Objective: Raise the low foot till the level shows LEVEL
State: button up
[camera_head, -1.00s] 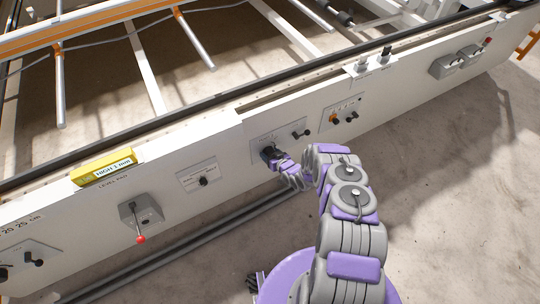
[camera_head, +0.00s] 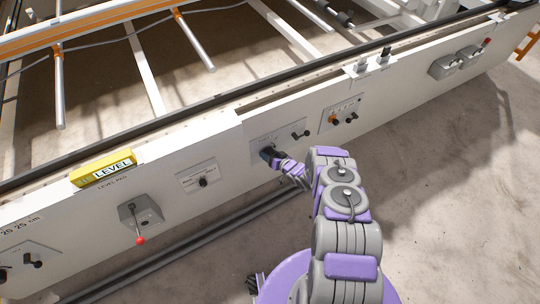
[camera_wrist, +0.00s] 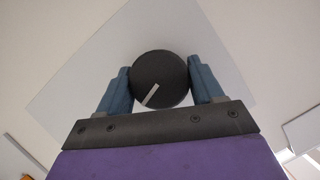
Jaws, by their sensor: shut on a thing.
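The yellow level (camera_head: 104,168) sits on the beam's top ledge at the left, above the LEVEL PAD label, and its window reads LEVEL. My gripper (camera_head: 270,155) is at a control plate on the white front panel. In the wrist view my gripper (camera_wrist: 161,85) has its two blue fingers on either side of a round black knob (camera_wrist: 165,68), shut on it. A pale pointer line on the knob slants toward the lower left. In the head view the gripper mostly hides the knob. The foot itself is not clearly visible.
Other controls line the white panel (camera_head: 225,205): a red-tipped lever (camera_head: 139,239), a small knob plate (camera_head: 202,181), a toggle (camera_head: 300,135) and an orange knob (camera_head: 333,118). A grey rail runs low along the floor. Open floor lies at the right.

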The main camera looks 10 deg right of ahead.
jog(key=shift+d+f, duration=0.1)
jog(key=o, duration=1)
jog(key=shift+c, duration=0.2)
jog(key=p+v, duration=0.4)
jog(key=v, duration=1.3)
jog(key=shift+s+p, duration=0.2)
jog(key=shift+p, duration=0.2)
